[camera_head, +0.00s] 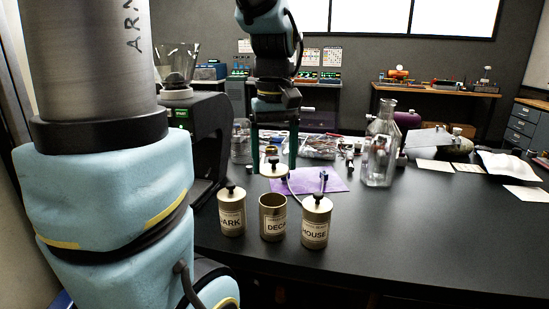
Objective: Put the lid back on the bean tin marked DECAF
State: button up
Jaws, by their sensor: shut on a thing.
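The DECAF tin (273,220) stands upright and open on the dark table, with its label partly readable as "DECA". It is the middle one of three tins. A round metal lid (273,171) with a dark knob hangs in the air above and a little behind the tin's mouth, apart from it. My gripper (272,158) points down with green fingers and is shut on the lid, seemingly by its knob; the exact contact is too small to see.
The DARK tin (231,211) stands close on the left and the HOUSE tin (316,222) close on the right, both lidded. A purple cloth (335,180) lies behind. A glass bottle (380,150) stands at the back right. The table's front right is clear.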

aim_at(273, 170)
jog(key=shift+a+f+b, duration=0.15)
jog(key=shift+f+b, duration=2.1)
jog(key=shift+f, duration=0.1)
jog(key=shift+f+b, duration=0.4)
jog(key=shift+f, duration=0.45)
jog(key=shift+p, duration=0.4)
jog(key=shift+f+p, duration=0.15)
jog(key=shift+p, duration=0.15)
dwell(0.4)
jog(key=o, duration=1.2)
jog(key=shift+c, duration=0.2)
